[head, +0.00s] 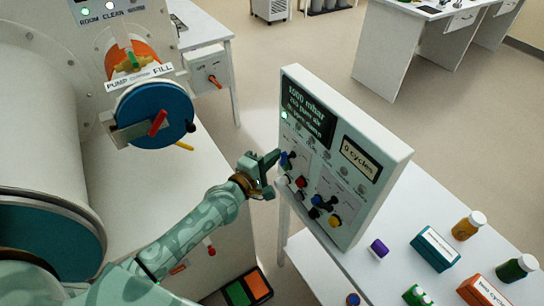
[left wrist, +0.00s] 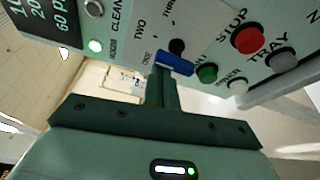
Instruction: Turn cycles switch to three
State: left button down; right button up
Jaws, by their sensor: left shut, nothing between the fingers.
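The white control panel (head: 372,160) stands upright on the right-hand bench, its display reading "0 cycles". The cycles switch (left wrist: 175,64) has a blue handle on a dark hub, with the labels TWO and THREE around it in the left wrist view. It shows small in the head view (head: 285,159), at the panel's left side. My left gripper (head: 275,158) is shut and empty, its fingertips right at the blue handle. In the left wrist view the fingers (left wrist: 162,82) reach up to the handle; I cannot tell whether they touch it. The handle's exact setting is unclear. My right gripper is out of view.
A green button (left wrist: 207,73), a red STOP button (left wrist: 249,40) and pale buttons sit close beside the switch. A second blue handle (head: 322,202) is lower on the panel. Bottles and boxes stand on the bench at right. The glovebox (head: 95,150) fills the left.

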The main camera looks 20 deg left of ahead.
pick_arm(q)
jog(key=m, duration=0.1)
jog(key=m+t+b, duration=0.1)
jog(key=m, duration=0.1)
jog(key=d+m+b, duration=0.1)
jog(key=m, duration=0.1)
jog(key=shift+s+h, duration=0.4)
jog(key=shift+m+t, duration=0.3)
